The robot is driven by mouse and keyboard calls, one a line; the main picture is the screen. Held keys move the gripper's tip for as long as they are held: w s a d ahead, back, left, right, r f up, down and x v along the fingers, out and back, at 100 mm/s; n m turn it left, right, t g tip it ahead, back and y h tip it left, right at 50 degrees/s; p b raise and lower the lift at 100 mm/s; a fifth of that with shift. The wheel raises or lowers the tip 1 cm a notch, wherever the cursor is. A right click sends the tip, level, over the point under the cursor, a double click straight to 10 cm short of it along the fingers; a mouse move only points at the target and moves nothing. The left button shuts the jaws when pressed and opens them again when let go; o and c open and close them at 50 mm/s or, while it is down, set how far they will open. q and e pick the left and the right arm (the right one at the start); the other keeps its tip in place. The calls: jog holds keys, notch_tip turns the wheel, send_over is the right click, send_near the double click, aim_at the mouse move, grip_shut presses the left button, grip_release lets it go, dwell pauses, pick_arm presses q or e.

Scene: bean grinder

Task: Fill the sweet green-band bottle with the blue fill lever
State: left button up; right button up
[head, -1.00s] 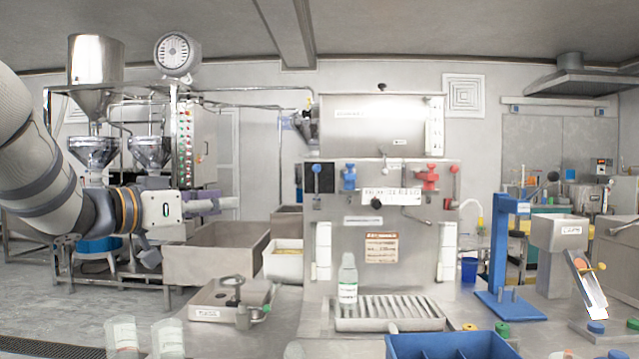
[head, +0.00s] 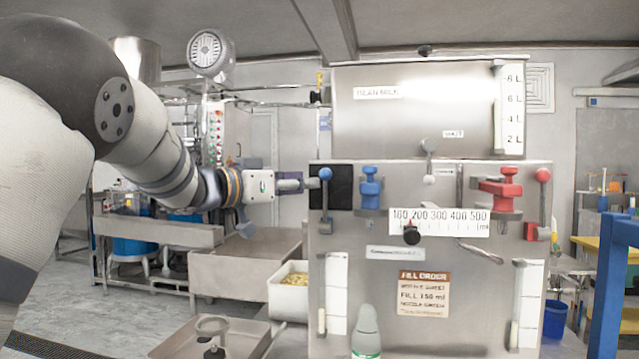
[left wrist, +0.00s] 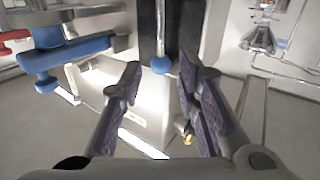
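The blue fill lever with its round blue knob (head: 325,174) is at the upper left of the steel machine front (head: 345,270), before a black plate. My left gripper (head: 303,185) is level with it, just to its left. In the left wrist view the knob (left wrist: 161,65) shows ahead, between the spread fingertips of the gripper (left wrist: 160,78). The fingers are open and hold nothing. A pale bottle (head: 366,325) stands upright before the machine. A green band shows at the frame's bottom edge; its label cannot be read. My right gripper is out of view.
A blue valve (head: 370,188) sits right of the lever, and a red valve (head: 500,190) farther right. The scale (head: 438,221) has its pointer near 150. A steel tray (head: 185,340) and a white bin (head: 287,290) stand at lower left.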

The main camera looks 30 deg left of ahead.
aim_at(324, 182)
pick_arm(q)
jog(key=x, duration=0.5)
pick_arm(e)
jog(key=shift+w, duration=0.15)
